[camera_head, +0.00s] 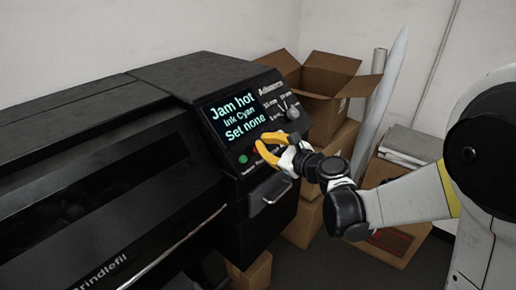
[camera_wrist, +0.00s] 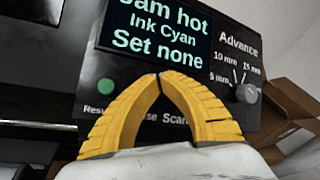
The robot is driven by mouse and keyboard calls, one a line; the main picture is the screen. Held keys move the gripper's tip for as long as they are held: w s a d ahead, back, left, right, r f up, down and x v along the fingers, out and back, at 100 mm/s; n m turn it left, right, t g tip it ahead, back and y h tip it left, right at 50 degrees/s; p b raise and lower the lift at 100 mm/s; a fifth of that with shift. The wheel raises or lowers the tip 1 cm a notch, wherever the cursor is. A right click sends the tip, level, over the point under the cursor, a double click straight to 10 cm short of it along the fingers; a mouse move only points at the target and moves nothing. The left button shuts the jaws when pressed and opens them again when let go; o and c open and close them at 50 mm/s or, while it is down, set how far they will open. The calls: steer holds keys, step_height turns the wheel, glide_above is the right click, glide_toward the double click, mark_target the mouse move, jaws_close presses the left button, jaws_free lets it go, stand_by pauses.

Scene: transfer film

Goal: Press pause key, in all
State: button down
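The control panel (camera_head: 228,148) of a black machine carries a lit screen (camera_head: 236,114) reading "Jam hot, Ink Cyan, Set none". A green key (camera_wrist: 104,87) sits below the screen, at the left of a row. The labels under the row show in part: "Res…", "…se" and "Scan". The key above "…se" is hidden behind my fingers in the wrist view. My gripper (camera_wrist: 159,77) has yellow fingers with tips together and nothing between them. In the head view my gripper (camera_head: 260,145) is at the key row, right of the green key; I cannot tell whether it touches.
An "Advance" knob (camera_wrist: 246,93) with mm marks is right of the screen. A handle (camera_head: 270,196) juts out below the panel. Open cardboard boxes (camera_head: 325,82) and rolled film (camera_head: 388,85) stand behind and to the right.

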steer(key=shift+s+d+r, duration=0.1)
steer(key=shift+d+r, duration=0.05)
steer(key=shift+r, duration=0.05)
steer(key=s+d+r+p, duration=0.2)
steer(key=r, duration=0.1)
steer(key=shift+d+r, duration=0.2)
steer(key=shift+d, duration=0.15)
stand_by(0.3)
stand_by(0.4)
steer(key=s+d+f+n+g+h+b, duration=0.1)
steer(key=s+d+f+n+h+b, duration=0.2)
steer(key=s, duration=0.6)
steer(key=s+d+f+n+g+h+b, duration=0.2)
steer(key=s+d+f+n+h+b, duration=0.2)
steer(key=s+d+f+n, duration=0.4)
steer(key=s+d+f+n+g+h+b, duration=0.2)
steer(key=s+d+f+n+b, duration=0.4)
steer(key=s+n, duration=0.4)
steer(key=shift+s+f+n+h, duration=0.15)
steer(key=shift+f+n+h, duration=0.25)
steer(key=shift+f+h, duration=0.25)
